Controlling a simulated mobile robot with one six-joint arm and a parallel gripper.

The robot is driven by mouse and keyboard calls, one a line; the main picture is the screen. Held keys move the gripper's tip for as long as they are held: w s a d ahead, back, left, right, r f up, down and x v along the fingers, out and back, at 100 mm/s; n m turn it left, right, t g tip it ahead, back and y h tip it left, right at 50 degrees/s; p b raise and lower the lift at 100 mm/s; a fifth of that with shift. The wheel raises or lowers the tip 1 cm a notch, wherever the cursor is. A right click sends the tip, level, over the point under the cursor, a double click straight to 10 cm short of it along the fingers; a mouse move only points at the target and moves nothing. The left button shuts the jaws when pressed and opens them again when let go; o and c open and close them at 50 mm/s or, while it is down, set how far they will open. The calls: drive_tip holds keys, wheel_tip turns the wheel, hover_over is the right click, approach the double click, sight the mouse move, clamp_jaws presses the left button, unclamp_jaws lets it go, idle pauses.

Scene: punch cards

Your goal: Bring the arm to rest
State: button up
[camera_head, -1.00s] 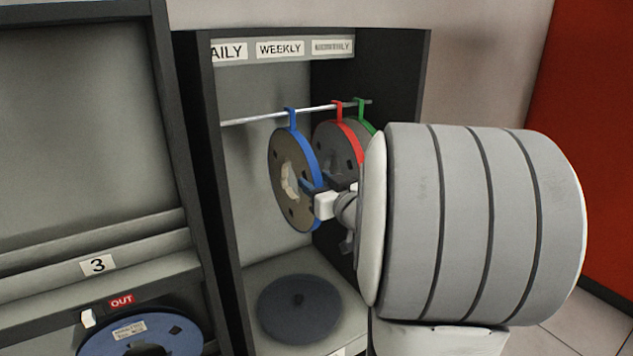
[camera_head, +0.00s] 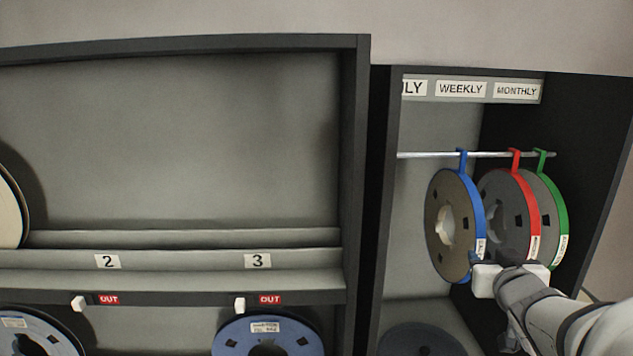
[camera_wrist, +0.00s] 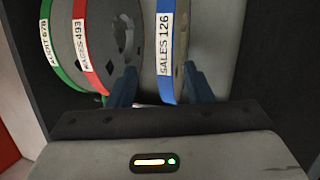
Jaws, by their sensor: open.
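My gripper (camera_head: 478,262) is at the lower right edge of the blue-banded reel in the head view. In the wrist view its open fingers (camera_wrist: 160,78) stand on either side of the lower edge of the blue-banded reel (camera_wrist: 166,45), labelled SALES 126. I cannot tell whether they touch it. That reel (camera_head: 438,222) hangs by a blue hook from the rod (camera_head: 425,155). A red-banded reel (camera_head: 533,215) and a green-banded reel (camera_head: 561,205) hang beside it to the right. My arm hides part of the space below the reels.
The reels hang in a dark-walled cabinet (camera_head: 382,210) under WEEKLY (camera_head: 461,89) and MONTHLY (camera_head: 517,91) labels. A dark disc (camera_head: 420,340) lies on its floor.

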drive_tip(key=s+a+f+n+g+y, duration=0.1)
drive_tip(key=s+a+f+g, duration=0.4)
drive_tip(key=s+a, duration=0.3)
drive_tip(key=s+a+f+g+y, duration=0.2)
drive_tip(key=s+a+f+g, duration=0.3)
drive_tip(key=s+a, duration=0.4)
drive_tip(key=shift+s+a+f+n+g+y, duration=0.2)
drive_tip(key=shift+a+f+n+g+y, duration=0.15)
drive_tip(key=shift+a+g, duration=0.4)
drive_tip(key=shift+d, duration=0.2)
drive_tip(key=shift+c, duration=0.4)
